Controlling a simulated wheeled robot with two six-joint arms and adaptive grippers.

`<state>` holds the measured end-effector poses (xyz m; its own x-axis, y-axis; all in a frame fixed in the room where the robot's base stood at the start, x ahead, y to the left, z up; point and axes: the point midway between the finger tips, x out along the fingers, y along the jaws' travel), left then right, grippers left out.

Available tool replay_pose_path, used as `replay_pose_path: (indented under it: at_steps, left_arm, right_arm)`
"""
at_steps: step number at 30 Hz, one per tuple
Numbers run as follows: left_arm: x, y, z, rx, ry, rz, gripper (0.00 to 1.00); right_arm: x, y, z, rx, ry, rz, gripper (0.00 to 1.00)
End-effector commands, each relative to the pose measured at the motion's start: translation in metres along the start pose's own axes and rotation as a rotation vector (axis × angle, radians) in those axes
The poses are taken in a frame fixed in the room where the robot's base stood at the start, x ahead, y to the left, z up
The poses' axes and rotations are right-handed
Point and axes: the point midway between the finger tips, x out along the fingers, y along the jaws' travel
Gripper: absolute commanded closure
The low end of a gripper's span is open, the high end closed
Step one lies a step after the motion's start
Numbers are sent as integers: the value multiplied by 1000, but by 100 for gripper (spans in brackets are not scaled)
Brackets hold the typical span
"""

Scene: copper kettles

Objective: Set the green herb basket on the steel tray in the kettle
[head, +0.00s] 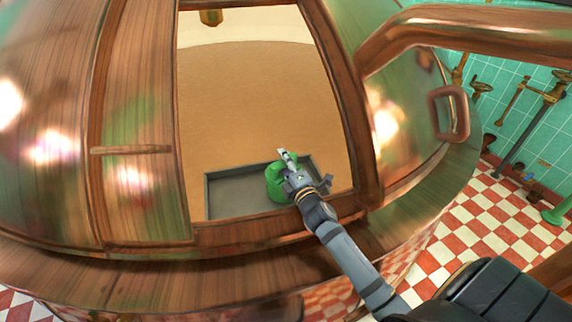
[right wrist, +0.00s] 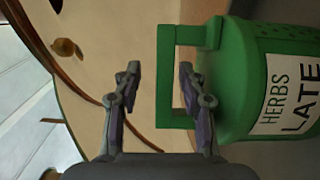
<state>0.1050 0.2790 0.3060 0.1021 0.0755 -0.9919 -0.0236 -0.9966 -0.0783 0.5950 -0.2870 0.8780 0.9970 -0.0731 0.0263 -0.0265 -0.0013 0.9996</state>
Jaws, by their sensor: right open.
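The green herb basket (head: 274,184) is inside the kettle, seen through its open hatch. It appears upright on the right part of the steel tray (head: 228,193), though its contact with the tray is partly hidden. In the right wrist view the basket (right wrist: 238,75) appears sideways, with a white label reading HERBS LATE. My right gripper (head: 289,158) reaches over the hatch sill to the basket. In the right wrist view its open fingers (right wrist: 158,85) lie either side of the bar of the basket's handle (right wrist: 164,75). My left gripper is not in view.
The copper kettle (head: 50,120) surrounds the hatch, with wood-like frame posts (head: 340,100) at its sides and a low sill (head: 240,229) in front. The tray's left part is bare. A checkered floor (head: 480,215) and green tiled wall with pipes lie at right.

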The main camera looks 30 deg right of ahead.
Motion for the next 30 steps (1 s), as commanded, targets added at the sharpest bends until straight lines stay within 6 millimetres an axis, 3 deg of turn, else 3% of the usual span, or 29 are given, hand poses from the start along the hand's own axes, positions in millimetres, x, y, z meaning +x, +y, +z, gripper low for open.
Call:
replay_pose_path:
  at_steps: [1,15,30]
  left_arm:
    - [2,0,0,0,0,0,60]
    - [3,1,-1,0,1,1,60]
    - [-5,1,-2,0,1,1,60]
  right_arm:
    - [-8,-22,2,0,-8,-39,58]
    - [-77,-9,3,3,-7,-14,58]
    - [-82,1,3,1,-4,-8,58]
